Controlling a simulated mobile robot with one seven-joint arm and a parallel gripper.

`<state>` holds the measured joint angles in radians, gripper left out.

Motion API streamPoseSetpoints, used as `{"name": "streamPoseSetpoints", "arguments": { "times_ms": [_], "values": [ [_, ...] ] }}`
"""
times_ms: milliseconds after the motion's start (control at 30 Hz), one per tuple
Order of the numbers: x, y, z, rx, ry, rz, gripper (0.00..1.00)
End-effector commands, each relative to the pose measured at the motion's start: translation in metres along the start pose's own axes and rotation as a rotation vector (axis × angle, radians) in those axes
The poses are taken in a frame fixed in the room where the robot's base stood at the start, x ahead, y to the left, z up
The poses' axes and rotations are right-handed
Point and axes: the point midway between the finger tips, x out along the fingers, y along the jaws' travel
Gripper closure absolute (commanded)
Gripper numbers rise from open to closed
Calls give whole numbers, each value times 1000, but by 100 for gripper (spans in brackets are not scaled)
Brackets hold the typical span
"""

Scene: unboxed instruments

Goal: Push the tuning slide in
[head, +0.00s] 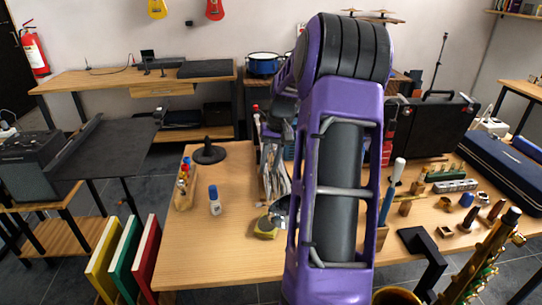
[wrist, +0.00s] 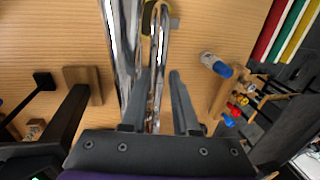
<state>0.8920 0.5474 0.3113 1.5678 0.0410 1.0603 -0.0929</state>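A silver brass instrument lies on the wooden table. In the wrist view it shows as a wide tapering tube (wrist: 119,45) and a narrower bright tube (wrist: 159,50) beside it. My gripper (wrist: 160,78) is open, one finger on each side of the narrow tube, which is closer to the left finger. I cannot tell whether a finger touches it, or which part is the tuning slide. In the head view my purple arm hides most of the instrument and my gripper; silver tubing (head: 272,175) shows at the arm's left.
A blue-capped bottle (wrist: 215,65) stands right of the gripper in the wrist view; it also shows in the head view (head: 214,201). A wooden rack of small bottles (head: 183,183) is farther left. Small parts and a saxophone (head: 480,262) are at right. The table's front left (head: 200,255) is clear.

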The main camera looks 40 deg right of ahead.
Motion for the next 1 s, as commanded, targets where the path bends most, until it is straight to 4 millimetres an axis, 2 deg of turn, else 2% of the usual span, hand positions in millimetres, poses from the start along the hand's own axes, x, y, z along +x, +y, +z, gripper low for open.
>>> {"name": "streamPoseSetpoints", "arguments": {
  "times_ms": [167, 500, 700, 833, 1000],
  "values": [
    [-22, 0, -1, 0, 3, 1, 71],
    [-105, 0, -1, 0, 5, 1, 71],
    [-147, 0, -1, 0, 5, 1, 71],
    [-164, -1, -1, -1, 5, 0, 71],
    [-173, 0, 0, 0, 3, 0, 71]
  ]
}}
